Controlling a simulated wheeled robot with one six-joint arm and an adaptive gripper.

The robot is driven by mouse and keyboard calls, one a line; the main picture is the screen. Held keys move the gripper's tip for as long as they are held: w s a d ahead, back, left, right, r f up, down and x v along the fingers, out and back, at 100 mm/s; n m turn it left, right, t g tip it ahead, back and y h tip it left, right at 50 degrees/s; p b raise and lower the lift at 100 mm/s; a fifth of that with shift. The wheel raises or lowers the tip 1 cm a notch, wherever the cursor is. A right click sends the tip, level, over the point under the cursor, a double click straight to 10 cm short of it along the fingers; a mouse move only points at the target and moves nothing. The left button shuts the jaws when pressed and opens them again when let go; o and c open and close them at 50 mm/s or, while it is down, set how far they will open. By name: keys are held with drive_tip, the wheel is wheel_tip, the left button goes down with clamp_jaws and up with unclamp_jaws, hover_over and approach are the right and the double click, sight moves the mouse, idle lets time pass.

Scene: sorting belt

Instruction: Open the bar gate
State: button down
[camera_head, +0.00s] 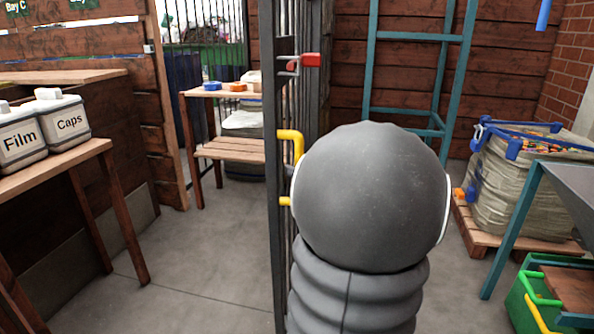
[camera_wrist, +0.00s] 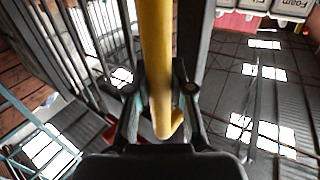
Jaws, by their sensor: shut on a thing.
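The dark metal bar gate (camera_head: 275,240) stands upright in the middle of the head view, seen nearly edge-on. Its yellow handle (camera_head: 291,135) sticks out beside my arm, and the handle's lower end also shows. A red latch piece (camera_head: 311,60) sits higher on the gate. In the wrist view the yellow handle (camera_wrist: 157,50) runs down between the fingers of my gripper (camera_wrist: 160,92), which are shut on it. In the head view my arm hides the gripper and part of the gate. How far the gate stands open I cannot tell.
A wooden table with Film (camera_head: 20,138) and Caps (camera_head: 64,120) containers stands at left. A wooden bench (camera_head: 232,150) is behind. A teal frame (camera_head: 375,60), a bulk bag (camera_head: 520,190) on a pallet and a green crate (camera_head: 522,312) are at right. Floor left of the gate is clear.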

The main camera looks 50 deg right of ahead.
drive_tip(key=c, duration=1)
unclamp_jaws()
drive_tip(key=shift+a, duration=0.15)
drive_tip(key=shift+s, duration=0.1)
drive_tip(key=s, duration=1.2)
drive_tip(key=shift+w, duration=0.1)
